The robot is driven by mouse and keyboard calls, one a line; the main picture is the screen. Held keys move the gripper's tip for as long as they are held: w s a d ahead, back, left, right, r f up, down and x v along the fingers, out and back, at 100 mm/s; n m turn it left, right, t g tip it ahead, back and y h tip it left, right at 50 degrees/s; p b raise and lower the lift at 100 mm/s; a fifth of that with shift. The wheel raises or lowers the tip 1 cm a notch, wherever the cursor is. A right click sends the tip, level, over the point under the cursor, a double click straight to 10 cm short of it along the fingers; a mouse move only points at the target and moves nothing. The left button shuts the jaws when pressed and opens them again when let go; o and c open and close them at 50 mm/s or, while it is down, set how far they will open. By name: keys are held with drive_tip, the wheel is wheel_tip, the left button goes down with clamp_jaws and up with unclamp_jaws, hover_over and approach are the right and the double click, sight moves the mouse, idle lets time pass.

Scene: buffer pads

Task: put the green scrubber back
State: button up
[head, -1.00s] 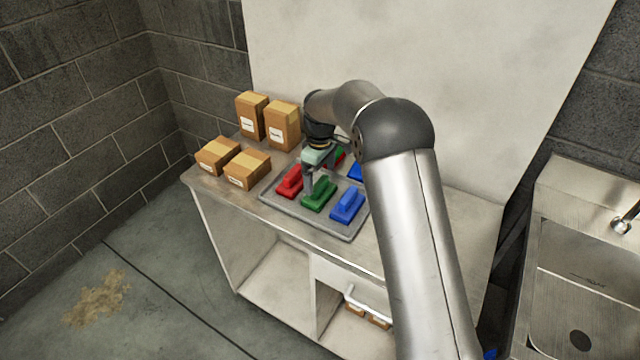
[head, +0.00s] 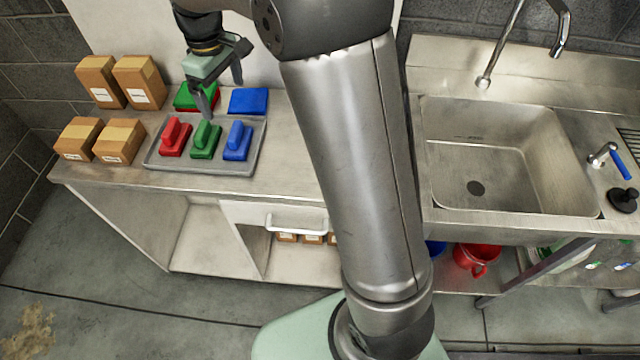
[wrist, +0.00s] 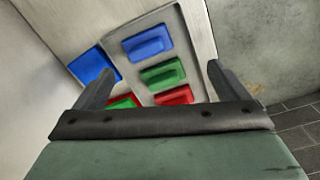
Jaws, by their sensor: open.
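The green scrubber (head: 205,141) sits in the grey tray (head: 200,169), between the red scrubber (head: 175,138) and the blue scrubber (head: 237,141). In the wrist view the green scrubber (wrist: 163,75) lies between the blue one (wrist: 147,42) and the red one (wrist: 175,96). My gripper (head: 224,98) is open and empty, above the back part of the tray and apart from the scrubbers. Its two fingers (wrist: 158,82) show spread in the wrist view.
Flat pads stand behind the scrubbers: a blue pad (head: 248,101) and a green pad (head: 190,97) over red. Several cardboard boxes (head: 120,141) stand left of the tray. A steel sink (head: 500,150) is at the right. The counter front strip is clear.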

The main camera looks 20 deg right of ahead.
drive_tip(key=s+d+f+m, duration=0.1)
drive_tip(key=s+d+m, duration=0.2)
drive_tip(key=s, duration=0.6)
drive_tip(key=s+d+f+m, duration=0.1)
drive_tip(key=s+d, duration=0.3)
drive_tip(key=s, duration=0.6)
drive_tip(key=s+d+f+m, duration=0.2)
drive_tip(key=s+d+m, duration=0.1)
drive_tip(key=s, duration=0.7)
drive_tip(key=shift+d+m+t, duration=0.3)
drive_tip(key=shift+d+m, duration=0.05)
drive_tip(key=shift+m, duration=0.45)
drive_tip(key=shift+s, duration=0.1)
